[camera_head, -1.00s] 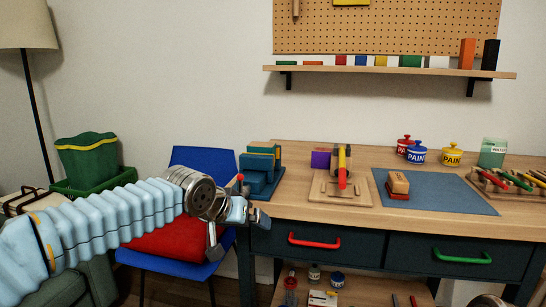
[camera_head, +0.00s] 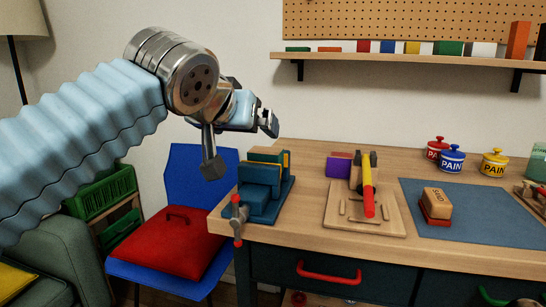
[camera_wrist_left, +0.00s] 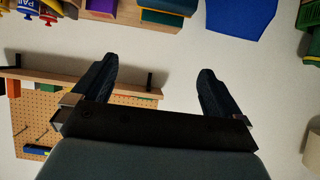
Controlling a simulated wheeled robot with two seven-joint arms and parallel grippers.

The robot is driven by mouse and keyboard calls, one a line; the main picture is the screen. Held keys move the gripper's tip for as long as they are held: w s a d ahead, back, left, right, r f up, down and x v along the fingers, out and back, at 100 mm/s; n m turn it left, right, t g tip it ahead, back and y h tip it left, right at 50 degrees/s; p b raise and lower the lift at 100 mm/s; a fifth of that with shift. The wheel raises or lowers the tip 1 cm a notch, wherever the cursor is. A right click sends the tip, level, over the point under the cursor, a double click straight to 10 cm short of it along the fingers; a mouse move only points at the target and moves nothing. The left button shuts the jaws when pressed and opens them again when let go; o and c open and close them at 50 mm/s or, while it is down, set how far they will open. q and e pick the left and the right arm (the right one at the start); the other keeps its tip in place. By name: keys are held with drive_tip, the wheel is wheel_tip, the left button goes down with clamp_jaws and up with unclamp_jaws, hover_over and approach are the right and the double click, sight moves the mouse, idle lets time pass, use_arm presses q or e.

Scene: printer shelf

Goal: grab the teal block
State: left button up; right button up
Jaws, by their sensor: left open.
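A teal-blue blocky piece (camera_head: 260,174) sits in a vise-like fixture (camera_head: 272,207) on the table's left end. A darker teal piece with an ochre edge (camera_head: 267,155) stands just behind it. I cannot tell for sure which part is the loose block. The fixture's teal and ochre parts also show at the top of the left wrist view (camera_wrist_left: 163,17). My left gripper (camera_head: 266,117) is open and empty, above the fixture and apart from it. Its two spread fingers show in the left wrist view (camera_wrist_left: 157,82), with only wall and shelf between them. My right gripper is not in view.
The vise handle (camera_head: 238,216) sticks out at the table's front left corner. A wooden jig with a red and yellow tool (camera_head: 368,185) stands to the right. A wall shelf (camera_head: 420,59) with blocks hangs behind. A blue chair with a red cushion (camera_head: 172,243) is at left.

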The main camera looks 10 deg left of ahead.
use_arm(q)
approach(266, 150)
drive_tip(key=w, duration=0.2)
drive_tip(key=shift+w+f+p, duration=0.15)
drive_tip(key=shift+w+p, duration=0.15)
drive_tip(key=shift+w, duration=0.1)
drive_tip(key=x, duration=0.3)
drive_tip(key=f+x, duration=0.1)
drive_tip(key=x, duration=0.1)
drive_tip(key=shift+s+f, duration=0.1)
drive_tip(key=shift+s, duration=0.1)
drive_tip(key=shift+c, duration=0.3)
drive_tip(key=c, duration=1)
drive_tip(key=shift+c, duration=0.2)
